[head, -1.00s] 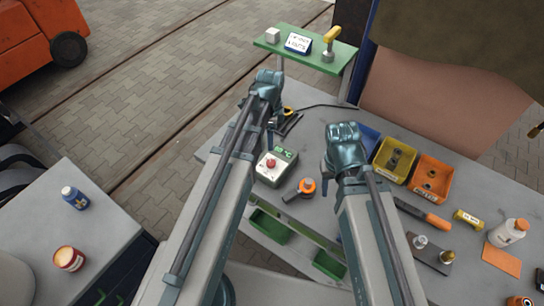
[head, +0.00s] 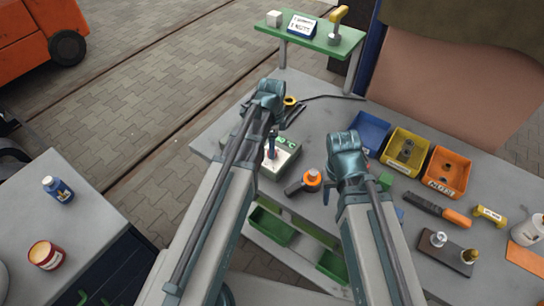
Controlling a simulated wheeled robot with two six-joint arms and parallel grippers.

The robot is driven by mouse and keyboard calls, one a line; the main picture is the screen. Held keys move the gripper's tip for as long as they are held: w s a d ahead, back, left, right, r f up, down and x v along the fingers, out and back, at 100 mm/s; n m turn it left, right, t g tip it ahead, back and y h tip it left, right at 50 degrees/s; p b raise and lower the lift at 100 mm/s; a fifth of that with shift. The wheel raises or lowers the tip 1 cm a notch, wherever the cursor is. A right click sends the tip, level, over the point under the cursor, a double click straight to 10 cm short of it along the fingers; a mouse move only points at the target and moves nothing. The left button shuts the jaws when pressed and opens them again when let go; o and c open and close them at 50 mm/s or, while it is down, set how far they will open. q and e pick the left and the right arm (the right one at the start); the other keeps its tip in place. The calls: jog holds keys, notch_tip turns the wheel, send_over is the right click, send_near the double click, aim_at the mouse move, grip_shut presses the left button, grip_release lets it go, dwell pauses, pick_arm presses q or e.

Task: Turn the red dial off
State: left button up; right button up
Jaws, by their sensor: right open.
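The red dial (head: 269,154) sits on top of a pale box (head: 288,161) with a green panel, near the left end of the grey workbench (head: 318,103). My left arm crosses in front of the box's left side, and a dark upright part stands over the dial in the picture, partly covering it. I cannot make out the left gripper's jaws, or whether they touch the dial. My right gripper (head: 328,191) is open and empty, pointing down over the bench, right of the box. The dial's pointer position is too small to read.
An orange-topped tool (head: 311,179) lies between the box and my right gripper. Blue, yellow (head: 393,164) and orange (head: 458,178) bins stand at the right. A green shelf (head: 318,42) is behind. A side table (head: 92,218) with a blue bottle and red tin is at left.

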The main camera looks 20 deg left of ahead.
pick_arm(q)
jog(key=shift+f+b, duration=0.9)
jog(key=shift+f, duration=0.55)
pick_arm(e)
jog(key=shift+f, duration=1.4)
pick_arm(q)
jog(key=shift+r, duration=0.1)
grip_shut()
